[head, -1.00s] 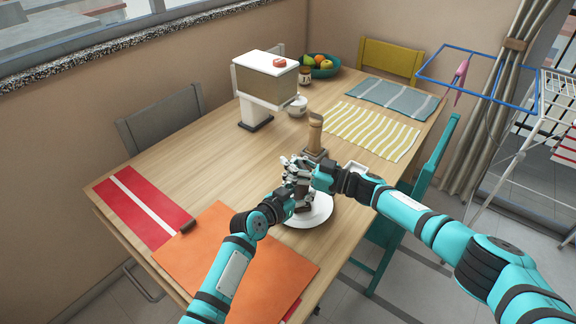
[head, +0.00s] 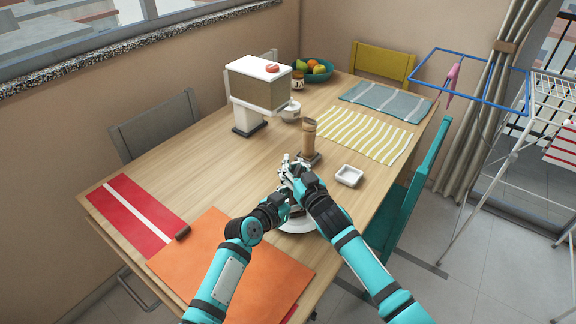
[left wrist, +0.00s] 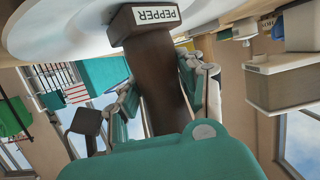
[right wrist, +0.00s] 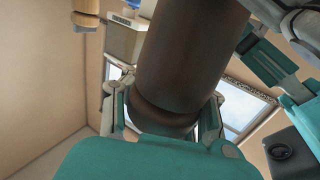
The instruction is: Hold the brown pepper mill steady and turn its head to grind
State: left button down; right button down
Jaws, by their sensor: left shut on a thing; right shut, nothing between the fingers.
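The dark brown pepper mill stands above the white plate (head: 290,228), mostly hidden behind my grippers in the head view. In the left wrist view the mill (left wrist: 158,75) shows its square base with a PEPPER label. My left gripper (head: 281,197) is shut on the mill's lower body, a finger on each side. My right gripper (head: 287,165) is shut at the mill's upper end. In the right wrist view the rounded brown mill (right wrist: 185,70) fills the middle, close in front of the fingers. Whether they touch it is unclear.
A lighter wooden mill (head: 308,138) stands just behind my grippers. A small white square dish (head: 349,175) is to the right. An orange mat (head: 230,255) lies front left. A white-topped box-shaped thing (head: 258,85) stands further back. The table's middle left is bare.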

jog(key=shift+d+m+h, duration=0.1)
jog(key=shift+m+h, duration=0.2)
jog(key=shift+h, duration=0.2)
jog(key=c, duration=2)
grip_release()
jog(key=o, duration=0.9)
jog(key=shift+o, duration=0.2)
jog(key=shift+d, duration=0.1)
jog(key=v, duration=1.1)
jog(key=shift+s+f, duration=0.2)
jog(key=shift+s, duration=0.2)
jog(key=shift+d, duration=0.1)
